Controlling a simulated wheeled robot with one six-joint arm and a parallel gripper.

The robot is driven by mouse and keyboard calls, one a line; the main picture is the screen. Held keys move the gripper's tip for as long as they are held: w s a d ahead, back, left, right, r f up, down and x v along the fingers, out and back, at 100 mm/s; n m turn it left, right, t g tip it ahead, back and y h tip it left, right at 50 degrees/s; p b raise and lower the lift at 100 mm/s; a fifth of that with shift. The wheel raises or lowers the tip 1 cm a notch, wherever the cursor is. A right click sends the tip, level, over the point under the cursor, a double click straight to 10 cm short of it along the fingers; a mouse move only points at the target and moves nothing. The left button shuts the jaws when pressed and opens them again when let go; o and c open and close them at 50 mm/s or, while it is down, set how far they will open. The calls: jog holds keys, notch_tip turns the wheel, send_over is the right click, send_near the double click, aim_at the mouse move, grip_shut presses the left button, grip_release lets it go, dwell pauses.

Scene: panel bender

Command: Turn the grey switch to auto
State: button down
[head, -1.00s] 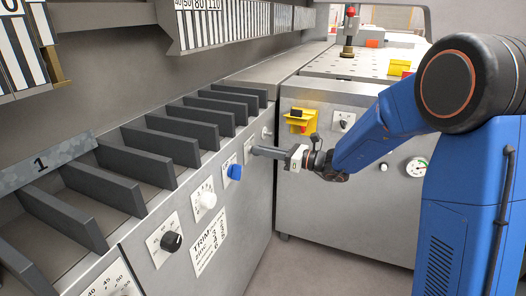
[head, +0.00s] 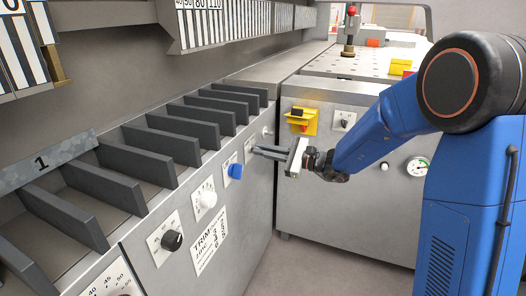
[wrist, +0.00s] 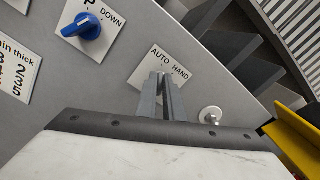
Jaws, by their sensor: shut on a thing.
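The AUTO/HAND plate (wrist: 147,64) is on the sloping front panel in the wrist view, with AUTO on its left and HAND on its right. It also shows in the head view (head: 248,147). My gripper (wrist: 162,78) reaches this plate, with its two grey fingers close together and shut on the grey switch at the plate's middle. The fingertips also meet the panel in the head view (head: 254,150). The switch is almost wholly hidden between the fingers, so I cannot tell which word it points to.
A blue knob (wrist: 88,27) marked DOWN sits left of the plate. A silver round fitting (wrist: 210,115) is to the right. A yellow box (head: 301,121) is on the neighbouring cabinet. White (head: 208,199) and black (head: 172,241) knobs lie nearer along the panel.

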dwell(0.4)
jog(key=c, duration=1.9)
grip_release()
jog(key=shift+o, duration=0.2)
jog(key=shift+d, duration=0.15)
jog(key=v, duration=1.7)
jog(key=shift+s, duration=0.2)
